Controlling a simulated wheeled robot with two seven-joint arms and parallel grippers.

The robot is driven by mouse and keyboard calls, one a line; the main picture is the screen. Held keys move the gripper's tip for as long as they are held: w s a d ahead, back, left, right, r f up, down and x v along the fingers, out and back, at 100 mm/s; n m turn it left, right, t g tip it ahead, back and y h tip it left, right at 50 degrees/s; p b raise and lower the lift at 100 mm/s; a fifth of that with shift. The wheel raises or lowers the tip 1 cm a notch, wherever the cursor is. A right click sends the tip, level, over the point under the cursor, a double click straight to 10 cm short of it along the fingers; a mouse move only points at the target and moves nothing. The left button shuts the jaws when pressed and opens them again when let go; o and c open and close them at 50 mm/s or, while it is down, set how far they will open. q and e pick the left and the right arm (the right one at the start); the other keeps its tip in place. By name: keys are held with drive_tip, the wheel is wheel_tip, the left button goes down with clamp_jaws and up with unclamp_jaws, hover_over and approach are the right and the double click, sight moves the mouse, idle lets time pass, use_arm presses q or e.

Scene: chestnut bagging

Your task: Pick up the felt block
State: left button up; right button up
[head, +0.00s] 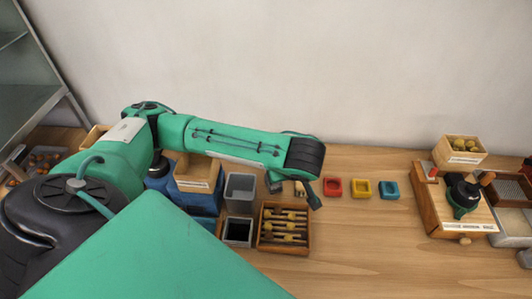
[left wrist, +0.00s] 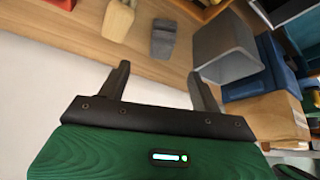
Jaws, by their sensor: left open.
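A dark grey block, which looks like the felt block (left wrist: 163,38), lies on the wooden table between a pale wooden piece and a grey bin in the left wrist view. In the head view only a small part of it (head: 273,186) shows below my left arm. My left gripper (left wrist: 158,72) is open and empty, its two fingers pointing toward the block, with a gap between the tips and the block. In the head view the gripper (head: 314,194) is seen mostly edge-on at the end of the green arm. My right gripper is not in view.
A grey bin (head: 240,181) stands left of the block, and the pale wooden piece (left wrist: 118,20) is on its other side. Red (head: 333,187), yellow (head: 361,188) and blue (head: 389,190) trays follow to the right. A divided wooden box (head: 284,249) lies in front. The front right tabletop is clear.

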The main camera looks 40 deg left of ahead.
use_arm(q)
drive_tip(key=p+x, duration=0.1)
drive_tip(key=x, duration=0.6)
drive_tip(key=shift+w+a+f, duration=0.1)
drive_tip(key=shift+a, duration=0.2)
drive_tip(key=shift+w+a+f, duration=0.2)
drive_tip(key=shift+f, duration=0.2)
drive_tip(key=shift+w+a+f+p, duration=0.1)
drive_tip(key=shift+a+f+p, duration=0.1)
drive_tip(key=shift+p, duration=0.25)
drive_tip(key=p+x, duration=0.1)
drive_tip(key=x, duration=0.2)
drive_tip(key=shift+a, duration=0.25)
drive_tip(key=shift+w+a+f, duration=0.2)
drive_tip(key=shift+f, duration=0.35)
drive_tip(key=shift+c, duration=1)
drive_tip(key=c, duration=1)
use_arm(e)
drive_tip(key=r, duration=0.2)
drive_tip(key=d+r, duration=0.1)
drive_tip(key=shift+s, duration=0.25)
